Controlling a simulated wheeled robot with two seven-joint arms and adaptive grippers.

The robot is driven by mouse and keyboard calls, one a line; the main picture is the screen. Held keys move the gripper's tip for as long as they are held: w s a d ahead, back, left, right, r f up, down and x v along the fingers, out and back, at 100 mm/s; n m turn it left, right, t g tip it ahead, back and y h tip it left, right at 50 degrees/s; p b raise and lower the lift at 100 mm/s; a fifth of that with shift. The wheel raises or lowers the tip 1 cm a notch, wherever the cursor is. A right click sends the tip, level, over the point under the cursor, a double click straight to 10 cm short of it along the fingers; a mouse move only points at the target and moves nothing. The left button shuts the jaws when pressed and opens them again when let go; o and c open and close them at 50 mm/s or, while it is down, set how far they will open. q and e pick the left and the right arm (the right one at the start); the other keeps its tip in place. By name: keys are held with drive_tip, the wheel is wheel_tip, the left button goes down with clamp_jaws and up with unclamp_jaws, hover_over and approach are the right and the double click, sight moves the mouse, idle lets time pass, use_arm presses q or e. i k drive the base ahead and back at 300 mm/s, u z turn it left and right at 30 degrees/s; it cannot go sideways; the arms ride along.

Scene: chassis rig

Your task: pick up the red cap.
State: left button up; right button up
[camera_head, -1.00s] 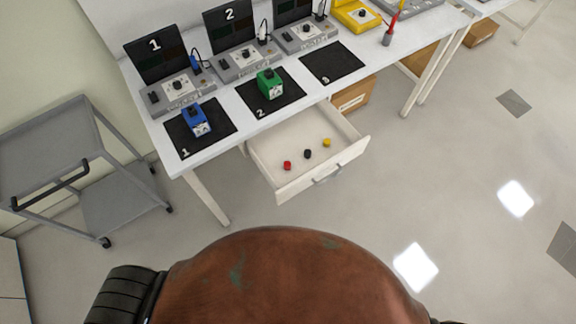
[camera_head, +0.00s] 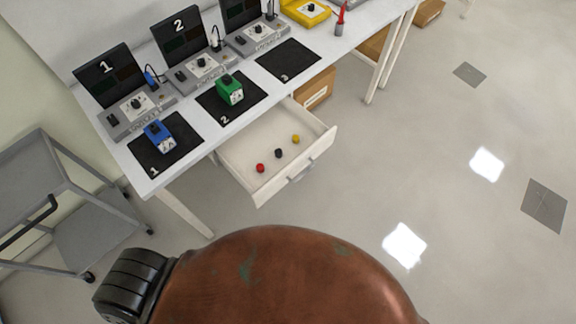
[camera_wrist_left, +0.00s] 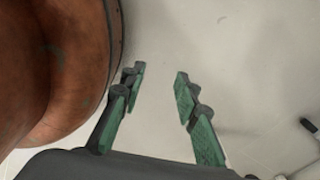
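The red cap (camera_head: 260,168) lies in the open white drawer (camera_head: 237,178) under the table, at the drawer's left front. A black cap (camera_head: 279,153) and a yellow cap (camera_head: 295,139) lie to its right in the same drawer. My left gripper (camera_wrist_left: 160,78) shows in the left wrist view with its two green-padded fingers apart and nothing between them. Only floor shows beyond it, and no cap is in that view. Neither gripper shows in the head view.
The white table (camera_head: 185,182) carries black mats with a blue box (camera_head: 159,137) and a green box (camera_head: 230,90). Mat 3 (camera_head: 288,61) is empty. A grey cart (camera_head: 95,218) stands at left. Cardboard boxes (camera_head: 315,90) sit under the table. Floor at right is clear.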

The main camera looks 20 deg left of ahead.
sight(260, 167)
drive_tip(key=z, duration=1.2)
drive_tip(key=k, duration=0.4)
drive_tip(key=u, duration=0.95)
